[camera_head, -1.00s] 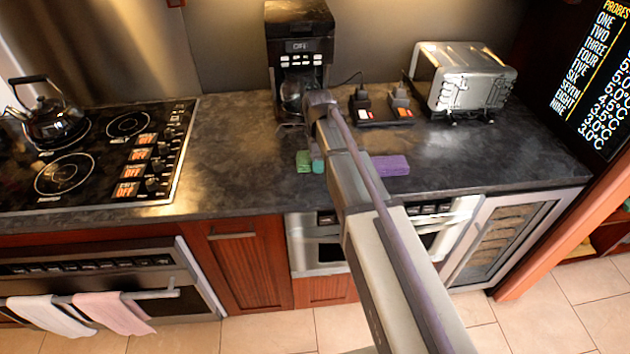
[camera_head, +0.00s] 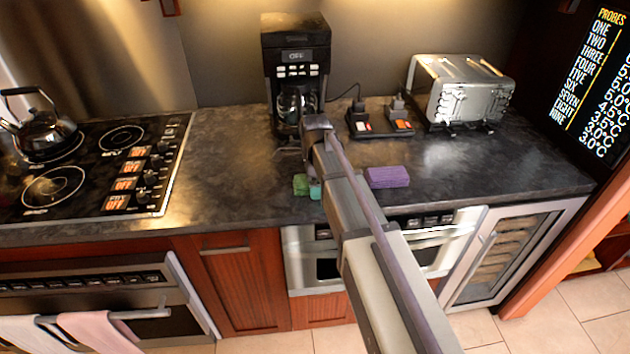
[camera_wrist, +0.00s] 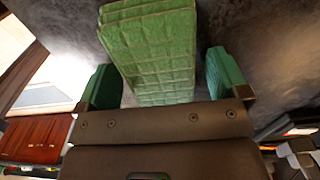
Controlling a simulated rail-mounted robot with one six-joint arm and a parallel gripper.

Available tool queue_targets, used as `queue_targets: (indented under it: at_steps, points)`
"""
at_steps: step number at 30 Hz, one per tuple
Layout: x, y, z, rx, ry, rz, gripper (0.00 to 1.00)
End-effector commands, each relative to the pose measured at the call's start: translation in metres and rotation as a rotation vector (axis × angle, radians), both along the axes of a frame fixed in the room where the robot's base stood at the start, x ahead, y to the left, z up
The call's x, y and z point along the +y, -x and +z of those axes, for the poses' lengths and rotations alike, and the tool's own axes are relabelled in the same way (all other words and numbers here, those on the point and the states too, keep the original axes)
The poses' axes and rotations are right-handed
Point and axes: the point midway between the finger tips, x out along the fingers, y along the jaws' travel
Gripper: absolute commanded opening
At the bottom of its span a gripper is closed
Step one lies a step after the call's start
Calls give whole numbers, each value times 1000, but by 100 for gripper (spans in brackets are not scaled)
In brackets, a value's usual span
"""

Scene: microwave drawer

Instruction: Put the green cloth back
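The green cloth (camera_head: 300,183) is a folded, quilted block on the dark counter, in front of the coffee maker. It also shows in the wrist view (camera_wrist: 155,50), lying lengthwise between my two teal finger pads. My gripper (camera_head: 313,188) is low at the counter, at the right side of the cloth in the head view, where my arm hides part of both. In the wrist view my gripper (camera_wrist: 162,65) is open, with one pad on each side of the cloth. A gap shows on the right; the left pad is very close to the cloth.
A folded purple cloth (camera_head: 388,177) lies to the right on the counter. The coffee maker (camera_head: 296,60), a small dark stand (camera_head: 380,125) and a toaster (camera_head: 460,90) stand behind. The stove (camera_head: 95,165) with a kettle (camera_head: 40,130) is left. Counter between stove and green cloth is clear.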

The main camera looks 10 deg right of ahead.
Motion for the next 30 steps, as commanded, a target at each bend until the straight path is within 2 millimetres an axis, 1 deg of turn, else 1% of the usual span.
queue_targets:
  at_steps: [7, 10, 14, 21, 24, 27, 30]
  points:
    - [0, 0, 1, 0, 0, 0, 94]
    - [0, 0, 9, 0, 0, 0, 94]
    - [0, 0, 34, 0, 0, 0, 94]
    - [0, 0, 99, 0, 0, 0, 94]
    - [0, 0, 118, 0, 0, 0, 94]
    - [0, 0, 126, 0, 0, 0, 94]
    - [0, 0, 125, 0, 0, 0, 94]
